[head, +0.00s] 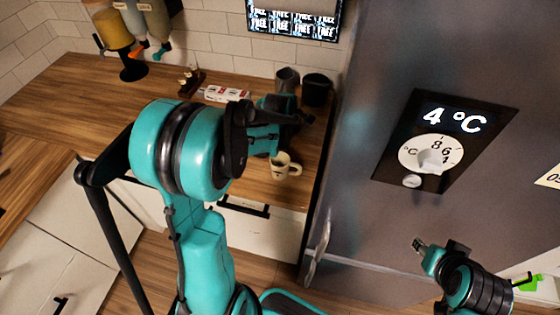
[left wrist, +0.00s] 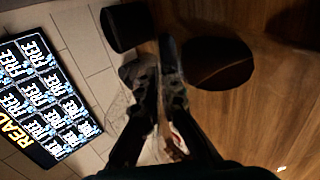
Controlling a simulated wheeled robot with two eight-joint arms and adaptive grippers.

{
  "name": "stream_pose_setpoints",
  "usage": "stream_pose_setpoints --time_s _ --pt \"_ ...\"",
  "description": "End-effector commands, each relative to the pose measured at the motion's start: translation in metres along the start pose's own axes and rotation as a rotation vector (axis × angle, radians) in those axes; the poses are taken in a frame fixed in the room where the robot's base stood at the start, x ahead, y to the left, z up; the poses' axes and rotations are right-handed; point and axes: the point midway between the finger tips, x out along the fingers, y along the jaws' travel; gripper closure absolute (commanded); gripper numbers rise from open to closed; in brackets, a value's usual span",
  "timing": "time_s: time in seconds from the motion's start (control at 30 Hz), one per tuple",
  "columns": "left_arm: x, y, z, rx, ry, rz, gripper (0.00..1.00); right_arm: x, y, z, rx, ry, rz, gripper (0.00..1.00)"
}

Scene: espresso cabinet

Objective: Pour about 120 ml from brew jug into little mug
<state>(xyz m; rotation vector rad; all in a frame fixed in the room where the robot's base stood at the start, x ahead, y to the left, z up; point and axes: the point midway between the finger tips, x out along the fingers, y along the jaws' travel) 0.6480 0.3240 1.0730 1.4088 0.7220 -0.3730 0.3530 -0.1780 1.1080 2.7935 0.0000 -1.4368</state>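The little mug (head: 280,167) is cream with a dark inside. It stands upright on the wooden counter, just below my left gripper (head: 290,112) in the head view. In the left wrist view, the fingers of my left gripper (left wrist: 158,68) come close together at their tips; whether they hold anything is unclear. A dark round shape (left wrist: 218,63) lies beside the right finger, and I cannot tell if it is the brew jug. A grey vessel (head: 287,79) stands behind the gripper. My right gripper (head: 420,244) is away from the counter, before the fridge, its fingers too small to judge.
A black canister (head: 317,89) stands at the back by the fridge (head: 365,225); it also shows in the left wrist view (left wrist: 124,27). A red-and-white box (head: 224,94) and a small dark rack (head: 190,82) stand near the wall. The counter's left part (head: 75,105) is mostly clear.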

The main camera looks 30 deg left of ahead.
Motion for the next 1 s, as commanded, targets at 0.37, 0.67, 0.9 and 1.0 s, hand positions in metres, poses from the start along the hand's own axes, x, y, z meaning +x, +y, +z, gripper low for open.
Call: stream_pose_setpoints --time_s 0.37,0.67,0.9,1.0 --pt "-0.001 -0.002 0.000 0.000 0.000 0.037 1.00 0.004 0.000 0.003 0.000 0.000 0.000 0.60" --pt "-0.001 -0.003 0.000 0.000 0.000 0.067 1.00 0.007 0.000 0.005 0.000 0.000 0.000 0.60" --pt "-0.002 -0.003 0.000 0.000 0.000 0.091 1.00 0.010 0.000 0.007 0.000 0.000 0.000 0.60" --pt "-0.002 -0.004 0.000 0.000 0.000 0.100 1.00 0.011 0.000 0.007 0.000 0.000 0.000 0.60"
